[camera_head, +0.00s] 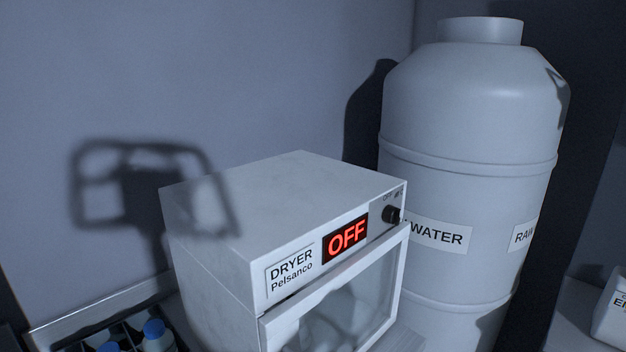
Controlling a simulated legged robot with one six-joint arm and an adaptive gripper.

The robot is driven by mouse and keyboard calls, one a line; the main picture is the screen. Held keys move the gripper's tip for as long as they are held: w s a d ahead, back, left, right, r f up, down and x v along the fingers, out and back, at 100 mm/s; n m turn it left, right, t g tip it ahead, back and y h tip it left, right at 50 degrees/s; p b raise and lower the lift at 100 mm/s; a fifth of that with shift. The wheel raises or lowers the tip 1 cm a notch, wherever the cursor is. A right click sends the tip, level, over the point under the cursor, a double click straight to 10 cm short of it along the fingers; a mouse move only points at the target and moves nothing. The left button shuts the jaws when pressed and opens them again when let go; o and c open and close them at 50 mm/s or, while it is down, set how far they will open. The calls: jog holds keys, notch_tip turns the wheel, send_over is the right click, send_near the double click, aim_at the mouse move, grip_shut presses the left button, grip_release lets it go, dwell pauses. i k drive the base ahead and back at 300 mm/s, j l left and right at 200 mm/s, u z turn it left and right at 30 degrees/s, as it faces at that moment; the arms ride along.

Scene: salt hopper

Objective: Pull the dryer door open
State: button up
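The dryer (215,250) is a white box in the lower middle of the head view, labelled "DRYER Pelsanco". Its red display (346,239) reads "OFF", and a black knob (391,214) sits at the upper right of its front. The dryer door (392,302) is a white frame around a glass pane on the front. It looks tilted out a little at its left, but I cannot tell for sure whether it is shut. The picture's bottom edge cuts off its lower part. My gripper is not in view.
A large pale water tank (470,120) stands right behind the dryer. A rack (85,335) with blue-capped bottles (155,335) is at the lower left. A white labelled container (610,315) is at the right edge. A frame-shaped shadow falls on the wall and dryer top.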

aim_at(279, 327)
jog(key=k+l+u, duration=0.2)
jog(key=k, duration=0.2)
jog(key=k+l+u, duration=0.15)
jog(key=k, duration=0.25)
